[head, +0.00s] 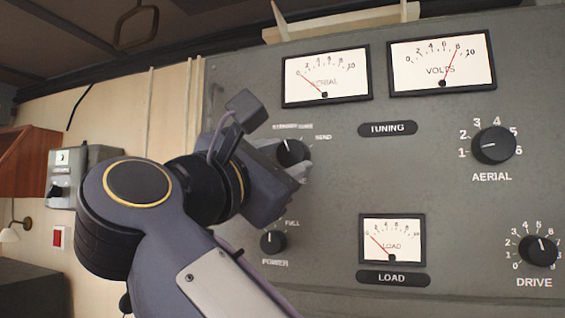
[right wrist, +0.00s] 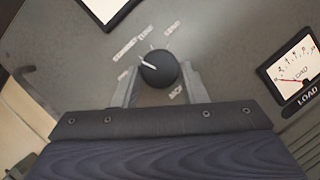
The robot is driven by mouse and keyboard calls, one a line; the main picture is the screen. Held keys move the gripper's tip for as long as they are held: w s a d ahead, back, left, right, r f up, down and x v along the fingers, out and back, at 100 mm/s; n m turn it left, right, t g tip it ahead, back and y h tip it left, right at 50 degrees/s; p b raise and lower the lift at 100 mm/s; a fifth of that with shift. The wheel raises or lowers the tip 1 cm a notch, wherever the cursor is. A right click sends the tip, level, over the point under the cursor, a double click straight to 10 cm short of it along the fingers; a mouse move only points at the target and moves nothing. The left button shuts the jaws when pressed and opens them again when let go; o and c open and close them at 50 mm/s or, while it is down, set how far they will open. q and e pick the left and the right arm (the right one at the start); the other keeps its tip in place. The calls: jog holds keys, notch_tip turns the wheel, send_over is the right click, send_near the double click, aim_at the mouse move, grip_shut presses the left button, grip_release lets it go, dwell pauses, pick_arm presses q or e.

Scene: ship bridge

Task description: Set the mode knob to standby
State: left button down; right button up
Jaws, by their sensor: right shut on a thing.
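The mode knob (head: 292,152) is a round black knob on the grey radio panel, left of the tuning label. My right gripper (head: 294,160) reaches it from the left and partly covers it. In the right wrist view the knob (right wrist: 160,70) sits between the two grey fingers of my right gripper (right wrist: 161,82), which are shut on its sides. Its white pointer line points up and left in that view, roughly toward the standby label (right wrist: 125,48). The tune and send labels are further round. My left gripper is not in view.
The power knob (head: 273,242) is just below my right gripper. The load meter (head: 392,240), aerial knob (head: 494,145) and drive knob (head: 538,250) are to the right. Two meters, one of them the volts meter (head: 442,62), are above. A wall box (head: 80,175) hangs at the left.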

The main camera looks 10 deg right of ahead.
jog(key=shift+m, duration=0.3)
jog(key=o, duration=1)
jog(key=shift+c, duration=0.2)
jog(key=b+v, duration=0.2)
jog(key=v, duration=0.5)
jog(key=shift+s+a, duration=0.2)
jog(key=shift+a, duration=0.1)
jog(key=shift+f, duration=0.1)
